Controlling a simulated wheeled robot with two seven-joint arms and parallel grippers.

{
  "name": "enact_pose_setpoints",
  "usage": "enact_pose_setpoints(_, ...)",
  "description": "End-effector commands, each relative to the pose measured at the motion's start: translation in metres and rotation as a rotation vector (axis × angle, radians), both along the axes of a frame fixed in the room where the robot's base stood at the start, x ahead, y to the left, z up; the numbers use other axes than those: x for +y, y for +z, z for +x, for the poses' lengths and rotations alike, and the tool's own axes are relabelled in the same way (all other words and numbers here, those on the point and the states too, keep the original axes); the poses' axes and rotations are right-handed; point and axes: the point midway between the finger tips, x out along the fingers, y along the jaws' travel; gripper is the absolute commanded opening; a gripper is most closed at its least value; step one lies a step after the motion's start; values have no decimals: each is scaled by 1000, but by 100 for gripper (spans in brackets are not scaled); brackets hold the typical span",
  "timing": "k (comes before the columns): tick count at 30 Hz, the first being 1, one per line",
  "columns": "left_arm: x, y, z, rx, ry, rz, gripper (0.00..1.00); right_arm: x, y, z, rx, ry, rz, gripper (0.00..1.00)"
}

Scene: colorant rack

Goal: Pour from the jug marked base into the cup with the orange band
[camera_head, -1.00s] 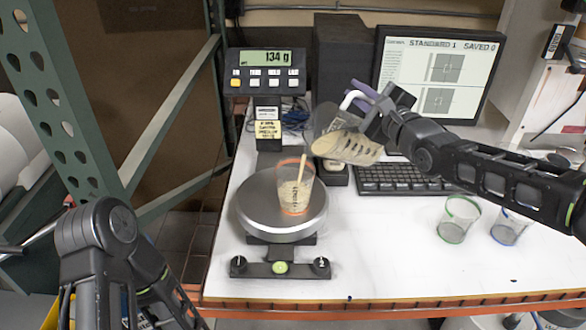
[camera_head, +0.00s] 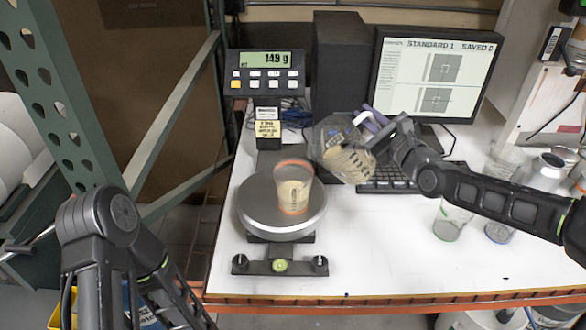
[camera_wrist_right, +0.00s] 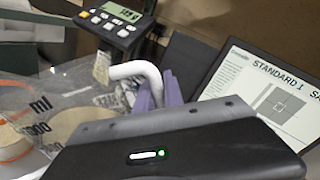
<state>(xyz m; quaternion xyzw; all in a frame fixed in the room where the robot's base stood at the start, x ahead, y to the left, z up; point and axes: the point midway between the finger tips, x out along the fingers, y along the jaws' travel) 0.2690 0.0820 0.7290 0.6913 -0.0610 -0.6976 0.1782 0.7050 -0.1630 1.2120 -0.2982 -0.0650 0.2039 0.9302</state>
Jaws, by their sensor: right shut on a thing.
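The clear jug (camera_head: 342,150) holds beige liquid and is tilted, above and right of the cup. Its markings show in the wrist view (camera_wrist_right: 70,95); the word base cannot be read. My right gripper (camera_head: 376,126) is shut on the jug's white handle (camera_wrist_right: 135,70), its purple fingers (camera_wrist_right: 160,92) around it. The cup with the orange band (camera_head: 293,192) stands upright on the round scale plate (camera_head: 254,214) with beige liquid in it. No stream shows between jug and cup. My left arm is at lower left; its gripper is not visible.
The scale display (camera_head: 267,58) reads 149 g. A keyboard (camera_head: 390,180) and monitor (camera_head: 436,75) stand behind the jug. A green-banded cup (camera_head: 450,222) and a blue-banded cup (camera_head: 499,232) stand at right, partly behind my right arm. The front middle table is clear.

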Motion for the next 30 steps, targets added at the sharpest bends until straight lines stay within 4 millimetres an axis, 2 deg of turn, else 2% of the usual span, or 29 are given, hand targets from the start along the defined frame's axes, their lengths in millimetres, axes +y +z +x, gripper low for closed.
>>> enact_pose_setpoints(14,0,0,0,-1,-1,0,100,-4,-2,2,9,-1,29,0)
enact_pose_setpoints(24,0,-3,0,-1,-1,-1,100,-26,-25,12,85,-5,199,0)
enact_pose_setpoints(30,-2,-20,1,-8,0,-4,100,-42,-49,19,161,-4,365,0)
